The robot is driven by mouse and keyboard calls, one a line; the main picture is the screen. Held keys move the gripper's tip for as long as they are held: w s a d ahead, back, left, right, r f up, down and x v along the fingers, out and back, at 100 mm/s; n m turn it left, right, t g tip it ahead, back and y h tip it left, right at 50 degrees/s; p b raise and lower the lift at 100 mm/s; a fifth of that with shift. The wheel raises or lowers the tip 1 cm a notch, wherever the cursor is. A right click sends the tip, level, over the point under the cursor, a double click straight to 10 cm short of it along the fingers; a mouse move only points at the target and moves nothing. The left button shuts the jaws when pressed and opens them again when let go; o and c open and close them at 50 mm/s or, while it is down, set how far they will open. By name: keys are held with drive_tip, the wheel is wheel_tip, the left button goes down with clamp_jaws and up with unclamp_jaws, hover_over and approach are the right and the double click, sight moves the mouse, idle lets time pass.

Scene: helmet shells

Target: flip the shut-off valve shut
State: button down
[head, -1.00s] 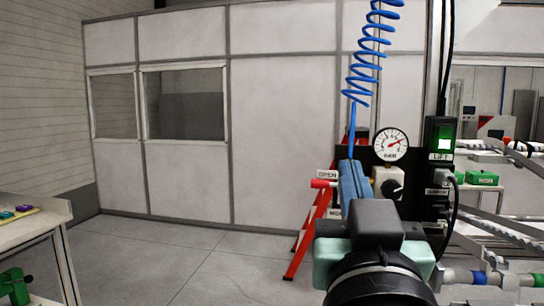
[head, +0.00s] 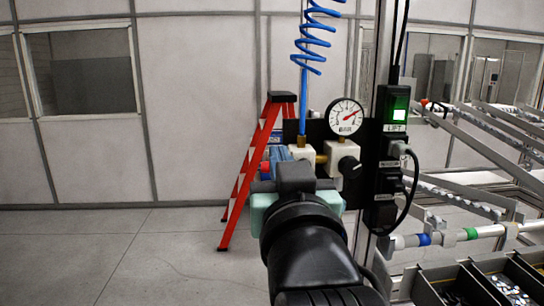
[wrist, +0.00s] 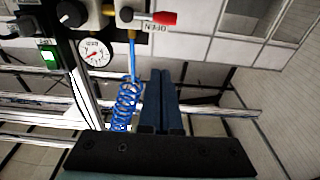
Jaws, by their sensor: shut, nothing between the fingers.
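The shut-off valve's red handle (head: 265,168) shows at the left of the black air panel in the head view, mostly hidden behind my gripper (head: 281,154). In the wrist view, which is turned upside down, the red handle (wrist: 165,18) sticks out sideways beside a white OPEN label (wrist: 156,27). The valve's white body (wrist: 130,13) is beside it. My gripper's dark blue fingers (wrist: 161,75) are shut together and empty. They appear apart from the handle in the wrist view; the exact gap is unclear.
A pressure gauge (head: 345,116) and a black knob (head: 348,167) are to the right of the valve. A blue coiled hose (head: 315,35) hangs above. A red stepladder (head: 250,165) stands behind. Rails and black bins (head: 425,290) lie at right; floor at left is clear.

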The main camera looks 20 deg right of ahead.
drive_tip(key=p+x, duration=0.4)
drive_tip(key=x, duration=0.5)
drive_tip(key=shift+s+a+f, duration=0.1)
drive_tip(key=shift+s+f, duration=0.05)
drive_tip(key=shift+f, duration=0.85)
drive_tip(key=shift+s+a+f, duration=0.1)
drive_tip(key=shift+s+f, duration=0.1)
drive_tip(key=shift+f, duration=0.75)
drive_tip(key=shift+a+f+n+b, duration=0.1)
drive_tip(key=shift+f+n+b, duration=0.35)
drive_tip(key=shift+n, duration=0.45)
drive_tip(key=d+f+n+y+b, duration=0.2)
drive_tip(key=f+n+b, duration=0.5)
drive_tip(key=n+b, duration=0.5)
drive_tip(key=s+d+n, duration=0.1)
drive_tip(key=n, duration=0.3)
drive_tip(key=shift+d+n+g+y+b, duration=0.35)
drive_tip(key=shift+n+g+y, duration=0.05)
drive_tip(key=shift+d, duration=0.15)
